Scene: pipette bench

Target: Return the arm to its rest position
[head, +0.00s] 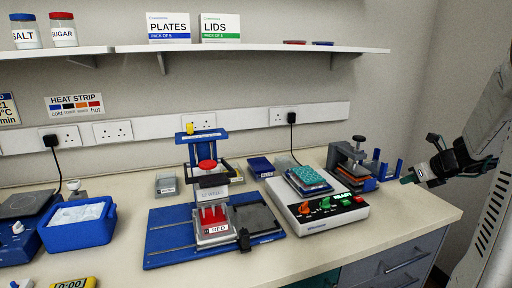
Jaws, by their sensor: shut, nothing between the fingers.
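My gripper (408,180) is at the right of the head view, at the end of my arm (470,155). It points left, close to the blue upright holder (386,168) at the right end of the bench. The fingertips look greenish and close together, with nothing held between them. I cannot tell the exact gap between the gripper and the blue holder.
The bench (420,212) holds a white device with knobs (325,215), a dark press (352,160), a blue stand with a red-topped pipetting rig (207,168), and a blue ice tub (80,232). A shelf (250,49) runs above. Right of the bench looks free.

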